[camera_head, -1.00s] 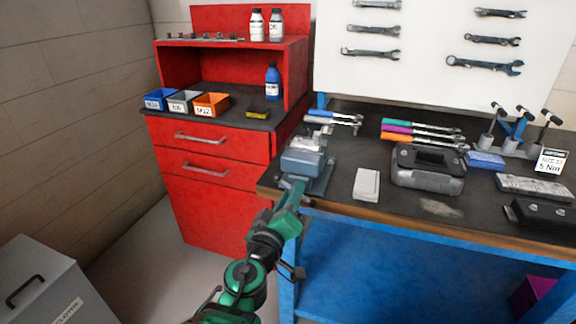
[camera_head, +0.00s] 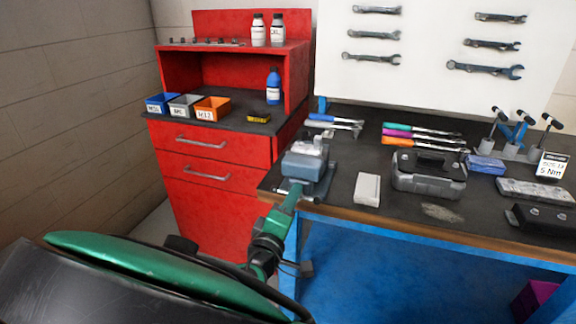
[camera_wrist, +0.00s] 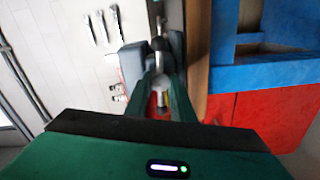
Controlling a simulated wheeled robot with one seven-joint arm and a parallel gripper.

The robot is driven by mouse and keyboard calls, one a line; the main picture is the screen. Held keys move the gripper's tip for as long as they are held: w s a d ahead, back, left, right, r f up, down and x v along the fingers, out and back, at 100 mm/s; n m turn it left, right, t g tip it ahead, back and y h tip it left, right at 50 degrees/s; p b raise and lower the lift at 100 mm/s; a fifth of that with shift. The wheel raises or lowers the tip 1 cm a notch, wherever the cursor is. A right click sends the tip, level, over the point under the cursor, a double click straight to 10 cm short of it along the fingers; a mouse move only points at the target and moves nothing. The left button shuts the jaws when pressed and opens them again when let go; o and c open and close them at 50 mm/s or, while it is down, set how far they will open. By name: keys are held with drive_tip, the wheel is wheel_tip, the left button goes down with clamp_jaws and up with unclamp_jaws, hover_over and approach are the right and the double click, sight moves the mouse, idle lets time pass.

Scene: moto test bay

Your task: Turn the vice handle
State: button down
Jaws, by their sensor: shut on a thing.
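The vice (camera_head: 306,162) is blue-grey with a pale metal top and stands at the left front corner of the workbench. It also shows in the wrist view (camera_wrist: 177,50), at the top centre. My gripper (camera_head: 291,192) reaches the front of the vice from below. In the wrist view my gripper (camera_wrist: 160,86) has its two green fingers close together, shut on the metal vice handle (camera_wrist: 160,81).
The dark bench top (camera_head: 330,194) has a wooden front edge. A white box (camera_head: 367,189) and a grey case (camera_head: 428,174) stand right of the vice. A red cabinet (camera_head: 215,205) with drawers stands left of the bench. Wrenches hang on the white panel (camera_head: 432,55) behind.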

drive_tip(key=shift+a+f+n, duration=0.15)
drive_tip(key=shift+n, duration=0.25)
drive_tip(key=c, duration=1.5)
unclamp_jaws()
drive_tip(key=shift+c, duration=0.2)
